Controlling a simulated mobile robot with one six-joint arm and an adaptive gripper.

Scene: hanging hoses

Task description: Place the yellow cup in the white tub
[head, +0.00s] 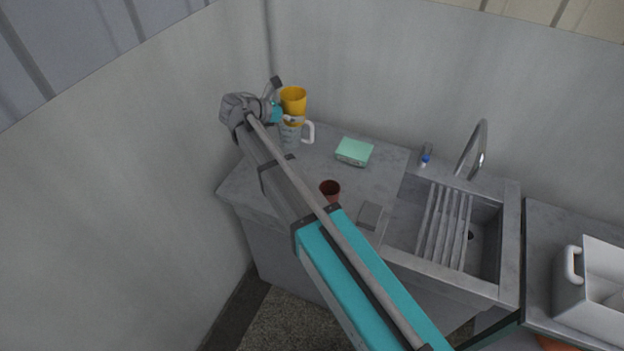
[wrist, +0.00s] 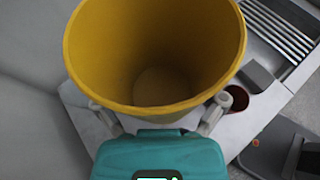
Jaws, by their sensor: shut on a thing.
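The yellow cup (head: 293,101) is upright above the left back of the counter, its open top facing up. My gripper (head: 286,117) is shut on it. In the wrist view the yellow cup (wrist: 155,60) fills the upper middle and looks empty, with a finger of my gripper (wrist: 165,116) on each side of its near wall. The white tub (head: 570,298) stands at the far right on another counter, with a handle on its left side. It is cut off by the picture edge, and the wrist view does not show it.
A pale mug (head: 291,136) stands just below the yellow cup in the picture. A green box (head: 354,152), a red-brown cup (head: 330,190) and a grey block (head: 370,215) are on the counter. A sink (head: 487,240) with a rack and tall tap (head: 480,150) lies towards the tub.

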